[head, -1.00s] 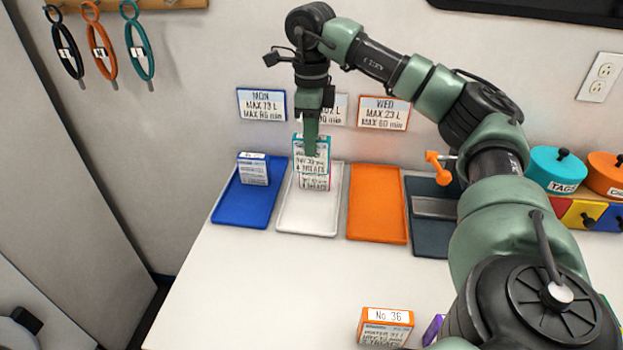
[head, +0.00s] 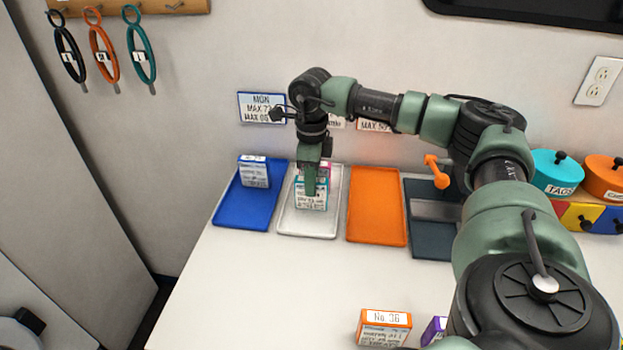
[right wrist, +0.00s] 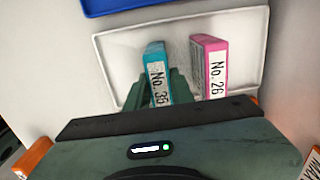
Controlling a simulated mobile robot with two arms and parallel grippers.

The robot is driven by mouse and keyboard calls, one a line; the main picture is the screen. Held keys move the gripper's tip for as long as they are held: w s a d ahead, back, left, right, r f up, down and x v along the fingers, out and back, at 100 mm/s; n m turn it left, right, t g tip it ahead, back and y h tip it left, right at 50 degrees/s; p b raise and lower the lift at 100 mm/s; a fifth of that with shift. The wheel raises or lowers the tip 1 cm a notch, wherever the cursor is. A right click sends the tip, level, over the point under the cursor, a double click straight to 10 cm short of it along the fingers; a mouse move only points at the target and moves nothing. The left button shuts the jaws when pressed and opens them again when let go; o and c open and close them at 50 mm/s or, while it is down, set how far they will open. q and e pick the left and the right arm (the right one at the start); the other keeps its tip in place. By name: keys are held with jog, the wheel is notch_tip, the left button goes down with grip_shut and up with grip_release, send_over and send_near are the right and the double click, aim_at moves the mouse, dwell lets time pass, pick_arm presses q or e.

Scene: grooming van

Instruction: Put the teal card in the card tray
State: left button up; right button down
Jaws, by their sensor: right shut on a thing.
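My right gripper (head: 310,182) points down over the white tray (head: 320,232) and is shut on the teal card (head: 312,203). The card is upright, low inside the white tray; I cannot tell whether it touches the tray floor. In the right wrist view the teal card (right wrist: 156,65) sits between my green fingers, its number label facing up. A pink card (right wrist: 210,60) marked No. 26 stands beside it in the same tray (right wrist: 120,48), with a small gap. In the head view the pink card is mostly hidden behind my gripper. My left gripper is out of view.
A blue tray (head: 232,213) with a blue card (head: 253,172) lies to the left. An empty orange tray (head: 377,205) and a dark tray (head: 430,243) lie to the right. An orange card (head: 386,327) and a purple card (head: 434,330) stand at the front. The counter between is clear.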

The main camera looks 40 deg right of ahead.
jog(key=shift+f, duration=0.15)
jog(key=c, duration=1.2)
grip_release()
jog(key=shift+r, duration=0.3)
notch_tip(320, 180, up, 12)
jog(key=b, duration=0.1)
